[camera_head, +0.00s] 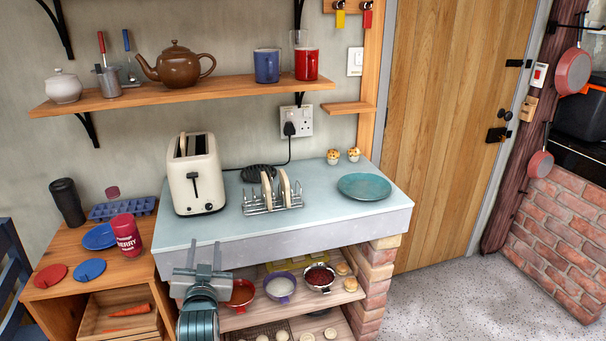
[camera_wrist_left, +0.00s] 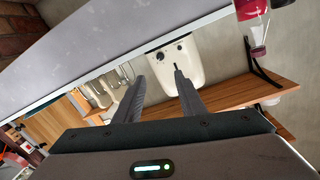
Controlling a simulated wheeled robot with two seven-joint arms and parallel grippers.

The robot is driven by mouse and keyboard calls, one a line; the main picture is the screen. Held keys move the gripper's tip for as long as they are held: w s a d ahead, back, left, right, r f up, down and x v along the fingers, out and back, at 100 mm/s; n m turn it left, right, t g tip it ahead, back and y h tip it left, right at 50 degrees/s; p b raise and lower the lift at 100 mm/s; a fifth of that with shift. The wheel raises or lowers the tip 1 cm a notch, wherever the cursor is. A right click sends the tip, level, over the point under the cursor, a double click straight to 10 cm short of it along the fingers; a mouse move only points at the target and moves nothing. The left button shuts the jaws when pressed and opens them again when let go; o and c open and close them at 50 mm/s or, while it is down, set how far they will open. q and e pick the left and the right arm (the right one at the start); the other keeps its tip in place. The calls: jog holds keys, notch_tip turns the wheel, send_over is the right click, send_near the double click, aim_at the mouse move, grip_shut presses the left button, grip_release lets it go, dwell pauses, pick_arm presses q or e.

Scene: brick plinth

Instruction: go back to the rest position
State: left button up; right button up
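My left gripper (camera_head: 204,244) is in front of the plinth's front edge, at the lower left of the worktop (camera_head: 325,203) in the head view. Its fingers point up and stand apart with nothing between them. The wrist view shows the same two spread fingers (camera_wrist_left: 157,84), with the cream toaster (camera_wrist_left: 174,62) seen beyond the gap. The right gripper does not show in either view.
The worktop carries the toaster (camera_head: 196,175), a toast rack (camera_head: 272,195) and a teal plate (camera_head: 364,187). A red bottle (camera_head: 126,235) stands on the wooden cabinet to the left.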

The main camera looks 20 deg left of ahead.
pick_arm(q)
jog(key=d+f+m+g+h, duration=0.15)
jog(key=d+f, duration=0.25)
jog(key=f, duration=0.5)
jog(key=d+f+m+h, duration=0.1)
jog(key=d+f+h, duration=0.25)
jog(key=f, duration=0.65)
jog(key=s+d+f+g+h, duration=0.1)
jog(key=s+d+f, duration=0.15)
jog(key=f, duration=0.35)
jog(key=s+d+f+m+g, duration=0.1)
jog(key=s+d+f, duration=0.15)
jog(key=f, duration=0.35)
jog(key=s+d+f+g+h, duration=0.1)
jog(key=s+d+f, duration=0.15)
jog(key=f, duration=0.35)
jog(key=s+d+f+g+h, duration=0.1)
jog(key=s+d+f+g, duration=0.2)
jog(key=s+f, duration=1)
jog(key=s+d+f+m+g+h, duration=0.1)
jog(key=s+d+f+g, duration=0.2)
jog(key=s+f, duration=1)
jog(key=s, duration=0.8)
jog(key=shift+d, duration=0.25)
jog(key=shift+s, duration=0.1)
